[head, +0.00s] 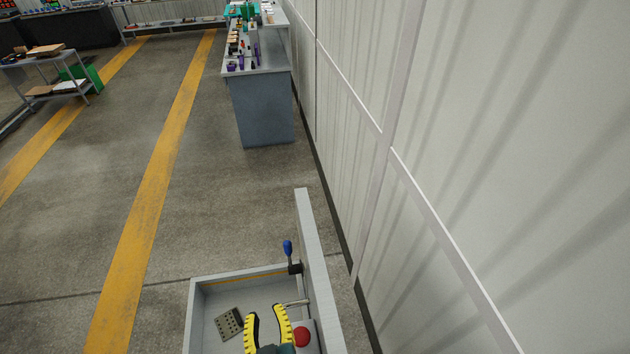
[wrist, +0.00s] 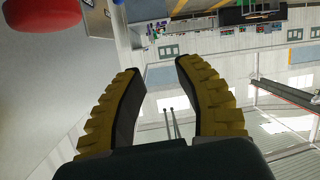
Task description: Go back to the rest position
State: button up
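My gripper (head: 266,318) shows at the bottom of the head view, with two yellow ribbed fingers over a grey open-topped box (head: 196,315). The fingers also fill the middle of the wrist view (wrist: 160,75), spread apart with nothing between them. The gripper is open and empty. In the wrist view it points out across the room, with the far hall beyond the fingertips.
A red round button (head: 302,337) is right of my gripper; it also shows in the wrist view (wrist: 40,12). A blue-knobbed lever (head: 288,250) stands at the box's far side. A grey perforated block (head: 229,323) lies in the box. A pale wall (head: 480,150) runs along the right.

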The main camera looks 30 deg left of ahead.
jog(key=w+d+r+m+t+h+p, duration=0.15)
jog(key=w+d+r, duration=0.25)
jog(key=r, duration=0.4)
jog(key=w+d+r+m+t+h+p, duration=0.1)
jog(key=w+d+r+t, duration=0.25)
jog(key=r, duration=0.45)
jog(key=w+d+r+m+t+h+p, duration=0.15)
jog(key=w+d+r, duration=0.25)
jog(key=r, duration=0.4)
jog(key=s+d+r+m+t+h+p, duration=0.1)
jog(key=d+r+m+t+h, duration=0.2)
jog(key=d+r, duration=0.5)
jog(key=s+d+r+m+t+h+p, duration=0.1)
jog(key=s+d+r+m+t+h, duration=0.1)
jog(key=d+r, duration=0.7)
notch_tip(320, 180, up, 6)
jog(key=m+t+h, duration=0.1)
jog(key=m+h, duration=0.1)
jog(key=shift+s+m+h+p, duration=0.25)
jog(key=shift+m+h+p, duration=0.05)
jog(key=shift+h, duration=0.1)
jog(key=shift+t, duration=0.25)
